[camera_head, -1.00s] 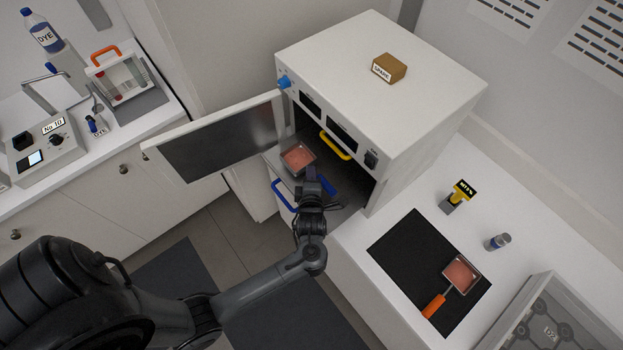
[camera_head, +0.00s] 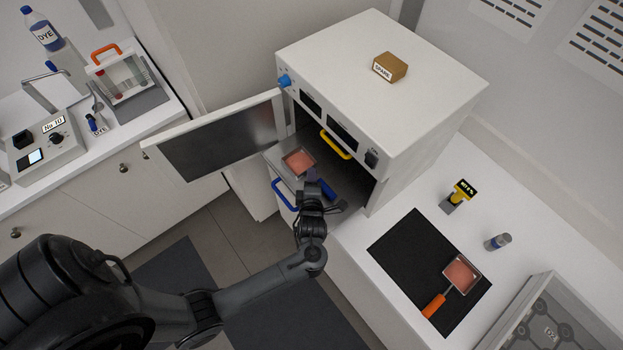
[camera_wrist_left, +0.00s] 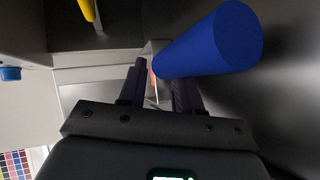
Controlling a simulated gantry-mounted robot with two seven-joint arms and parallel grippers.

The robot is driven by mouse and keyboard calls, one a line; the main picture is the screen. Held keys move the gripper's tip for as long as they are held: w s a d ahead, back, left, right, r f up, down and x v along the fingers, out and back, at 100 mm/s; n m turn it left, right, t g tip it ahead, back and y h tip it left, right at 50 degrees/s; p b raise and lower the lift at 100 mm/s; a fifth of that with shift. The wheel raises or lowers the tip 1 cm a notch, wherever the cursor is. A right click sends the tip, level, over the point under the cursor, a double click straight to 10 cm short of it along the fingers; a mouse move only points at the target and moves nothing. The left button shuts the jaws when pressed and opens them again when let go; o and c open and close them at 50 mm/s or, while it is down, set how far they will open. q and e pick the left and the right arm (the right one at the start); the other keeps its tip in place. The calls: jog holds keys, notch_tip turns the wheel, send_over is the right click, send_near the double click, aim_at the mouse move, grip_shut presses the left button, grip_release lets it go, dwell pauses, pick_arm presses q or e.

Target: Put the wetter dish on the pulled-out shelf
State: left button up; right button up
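A square metal dish (camera_head: 299,161) with pink content lies on the pulled-out shelf (camera_head: 275,154) at the open cabinet's mouth. Its blue handle (camera_head: 327,189) points outward. My left gripper (camera_head: 313,193) is just beside that handle, with nothing between its fingers. In the left wrist view the fingers (camera_wrist_left: 158,88) are apart, and the thick blue handle (camera_wrist_left: 215,42) shows close above the right finger. A second square dish (camera_head: 461,274) with pink content and an orange handle (camera_head: 433,305) lies on a black mat (camera_head: 410,245) on the right counter. My right gripper is out of view.
The white cabinet (camera_head: 400,100) has its door (camera_head: 215,140) swung open to the left. A yellow handle (camera_head: 335,145) is above the shelf. A yellow meter (camera_head: 462,190) and a small bottle (camera_head: 498,241) stand on the counter. A cardboard box (camera_head: 390,67) sits on top.

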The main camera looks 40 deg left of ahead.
pick_arm(q)
jog(key=shift+r, duration=0.1)
jog(key=shift+r, duration=0.15)
jog(key=shift+s+d, duration=0.3)
jog(key=shift+s, duration=0.05)
jog(key=v, duration=0.6)
jog(key=shift+s+d+b, duration=0.15)
jog(key=shift+b, duration=0.25)
jog(key=m+h, duration=0.2)
jog(key=m, duration=0.1)
jog(key=m+h, duration=0.1)
jog(key=shift+d+f, duration=0.25)
jog(key=shift+d, duration=0.15)
jog(key=m+h, duration=0.1)
jog(key=m, duration=0.1)
jog(key=s+d+m+h, duration=0.1)
jog(key=m, duration=0.1)
jog(key=d+m+g+h, duration=0.1)
jog(key=m, duration=0.1)
jog(key=shift+s+r+h, duration=0.2)
jog(key=shift+s+h, duration=0.2)
jog(key=s+r+m+g+h, duration=0.1)
jog(key=s+r+m+g, duration=0.1)
jog(key=s+m, duration=0.5)
jog(key=s+d+r+m+g+h, duration=0.1)
jog(key=s+r+m+g+h, duration=0.1)
jog(key=s+m, duration=0.6)
jog(key=r+m+g, duration=0.1)
jog(key=m+g, duration=0.1)
jog(key=shift+d+m, duration=0.3)
